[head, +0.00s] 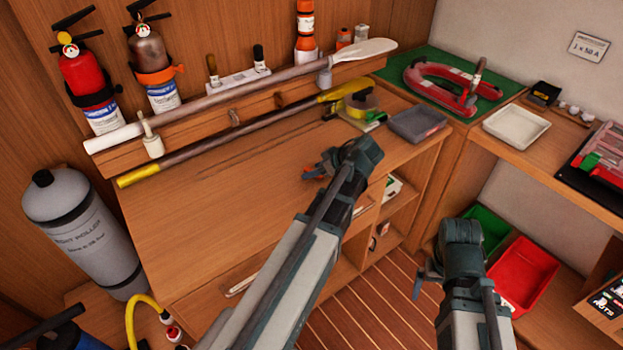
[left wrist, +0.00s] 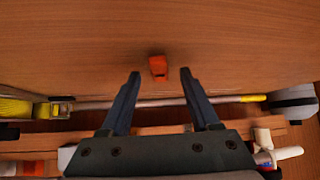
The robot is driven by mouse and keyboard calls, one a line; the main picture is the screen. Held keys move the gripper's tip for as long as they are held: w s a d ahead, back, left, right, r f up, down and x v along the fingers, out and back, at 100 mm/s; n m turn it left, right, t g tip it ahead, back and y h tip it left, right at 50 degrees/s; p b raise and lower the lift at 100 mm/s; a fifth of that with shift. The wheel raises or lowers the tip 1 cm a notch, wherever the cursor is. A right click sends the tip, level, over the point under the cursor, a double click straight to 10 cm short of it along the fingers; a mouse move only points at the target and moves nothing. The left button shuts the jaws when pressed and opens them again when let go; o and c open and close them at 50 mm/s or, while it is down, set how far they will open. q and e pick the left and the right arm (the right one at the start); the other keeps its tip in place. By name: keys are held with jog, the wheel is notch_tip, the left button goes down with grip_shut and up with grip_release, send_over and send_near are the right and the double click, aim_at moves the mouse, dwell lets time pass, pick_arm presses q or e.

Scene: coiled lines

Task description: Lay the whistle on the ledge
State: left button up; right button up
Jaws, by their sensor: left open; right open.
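The orange whistle (left wrist: 158,67) lies on the wooden bench top (head: 215,215). In the left wrist view it sits between and just beyond the fingertips of my left gripper (left wrist: 158,75), which is open and empty. In the head view my left gripper (head: 318,168) is low over the bench, and only a bit of orange shows beside it, mostly hidden. A narrow wooden ledge (head: 190,140) runs along the back wall above the bench. My right gripper (head: 427,277) is open and empty at the lower right, away from the bench.
A white-ended paddle (head: 225,93) and a yellow-ended pole (head: 240,127) run along the ledge. Bottles and a switch block (head: 238,80) stand behind them. A grey tray (head: 417,124) and tape lie at the bench's right end. The bench's left part is clear.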

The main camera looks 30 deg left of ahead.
pick_arm(q)
jog(key=shift+w+a+f, duration=0.1)
jog(key=shift+a+f, duration=0.15)
jog(key=shift+f, duration=0.05)
jog(key=shift+r, duration=0.15)
grip_shut()
jog(key=shift+r, duration=0.15)
jog(key=shift+r+p, duration=0.6)
jog(key=shift+p, duration=0.25)
jog(key=r+p, duration=0.2)
jog(key=shift+d+r+p, duration=0.2)
jog(key=shift+r+p, duration=0.1)
jog(key=s+d, duration=0.2)
jog(key=d, duration=0.5)
jog(key=s+d+r+p, duration=0.1)
jog(key=s+d, duration=0.1)
jog(key=d, duration=0.6)
jog(key=shift+s, duration=0.35)
